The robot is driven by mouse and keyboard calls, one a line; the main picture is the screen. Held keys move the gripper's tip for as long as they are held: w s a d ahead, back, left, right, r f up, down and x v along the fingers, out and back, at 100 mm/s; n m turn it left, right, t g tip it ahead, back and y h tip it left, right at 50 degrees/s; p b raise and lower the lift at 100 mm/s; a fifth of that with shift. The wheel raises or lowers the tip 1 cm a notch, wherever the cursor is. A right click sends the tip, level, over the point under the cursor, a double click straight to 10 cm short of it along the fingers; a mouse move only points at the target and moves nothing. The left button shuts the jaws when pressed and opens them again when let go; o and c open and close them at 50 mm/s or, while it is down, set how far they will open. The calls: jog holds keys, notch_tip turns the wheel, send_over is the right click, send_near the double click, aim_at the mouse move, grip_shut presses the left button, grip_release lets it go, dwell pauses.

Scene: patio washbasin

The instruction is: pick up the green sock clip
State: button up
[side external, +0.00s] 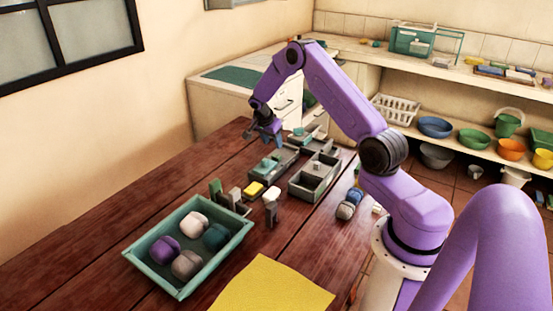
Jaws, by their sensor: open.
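A small dark green upright piece (215,188) stands on the wooden table by the far edge of the teal tray (243,238). It looks like the green sock clip, but it is too small to be sure. Paler grey clip-like pieces stand to its right, one close by (235,196) and one farther off (270,203). My gripper (275,138) is open above the far part of the table, beyond the green piece and apart from it. Its fingertips are small and dark here, close to a grey box (287,158) with teal items in it.
The teal tray holds several rolled socks. A yellow block (254,189) and a divided grey box (308,192) stand mid-table. Rolled socks (347,209) lie at the right edge. A yellow cloth (270,288) covers the front. Bare table lies left of the tray.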

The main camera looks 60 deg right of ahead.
aim_at(276, 156)
jog(key=shift+x, duration=1.1)
jog(key=x, duration=0.4)
jog(key=shift+a+f, duration=0.15)
jog(key=shift+a, duration=0.2)
jog(key=shift+d+f, duration=0.25)
jog(key=shift+f, duration=0.3)
jog(key=shift+c, duration=0.3)
jog(key=c, duration=0.7)
